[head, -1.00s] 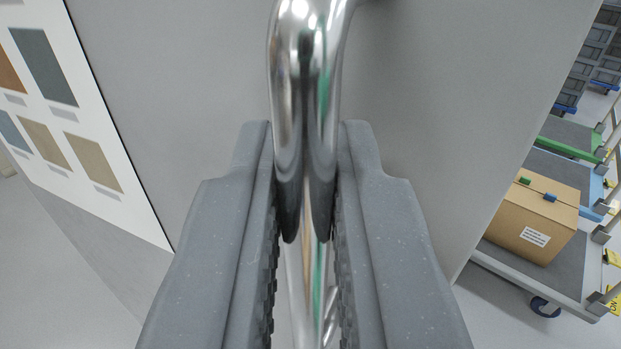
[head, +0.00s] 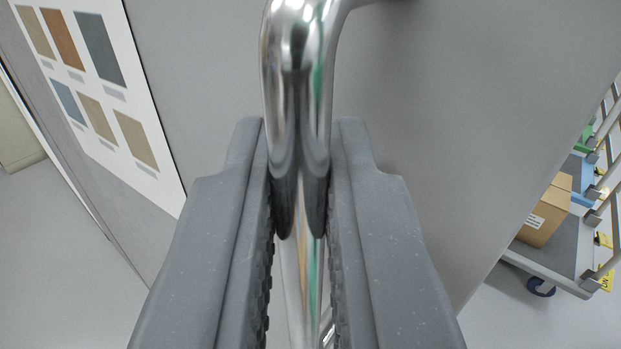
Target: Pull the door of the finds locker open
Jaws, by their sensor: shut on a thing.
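My gripper (head: 301,210) is shut on the shiny metal handle (head: 297,75) of the locker door. Its two grey ribbed jaws lie on either side of the bar, which runs down between them. The handle's upper end bends right and meets the grey door (head: 460,120), which fills much of the view behind the jaws. A white chart with coloured sample squares (head: 150,185) is at the left on a grey surface. The jaws hide the lower part of the handle's surroundings. The locker's inside is not visible.
At the right, past the door's edge, stands a grey cart (head: 558,272) with a cardboard box (head: 548,212) on it. Pale floor (head: 80,250) shows at the lower left and is clear there.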

